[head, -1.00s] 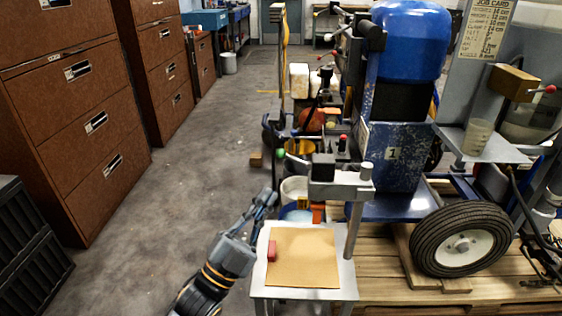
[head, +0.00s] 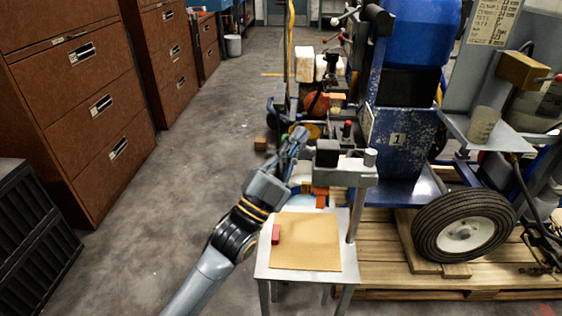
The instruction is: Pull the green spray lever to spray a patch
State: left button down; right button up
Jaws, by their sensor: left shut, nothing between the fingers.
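My left gripper (head: 299,136) is shut and empty. It is raised at the left side of the grey spray head (head: 327,153) on its post. The green knob of the spray lever is hidden at or behind my fingers, so I cannot tell whether they touch it. My right gripper is out of view.
The blue machine (head: 396,150) stands on a wooden pallet (head: 400,281) with a black wheel (head: 463,238) at the right. Brown cabinets (head: 90,105) line the left.

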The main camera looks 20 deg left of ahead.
pick_arm(q)
jog(key=shift+w+a+f+b, duration=0.15)
jog(key=shift+w+a+f, duration=0.25)
jog(key=shift+a+f, duration=0.3)
jog(key=shift+w+a+f+b, duration=0.15)
jog(key=shift+w+a+f, duration=0.2)
jog(key=shift+a+f, duration=0.3)
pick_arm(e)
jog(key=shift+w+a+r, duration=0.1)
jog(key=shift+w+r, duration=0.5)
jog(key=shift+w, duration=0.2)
pick_arm(q)
jog(key=shift+f, duration=0.1)
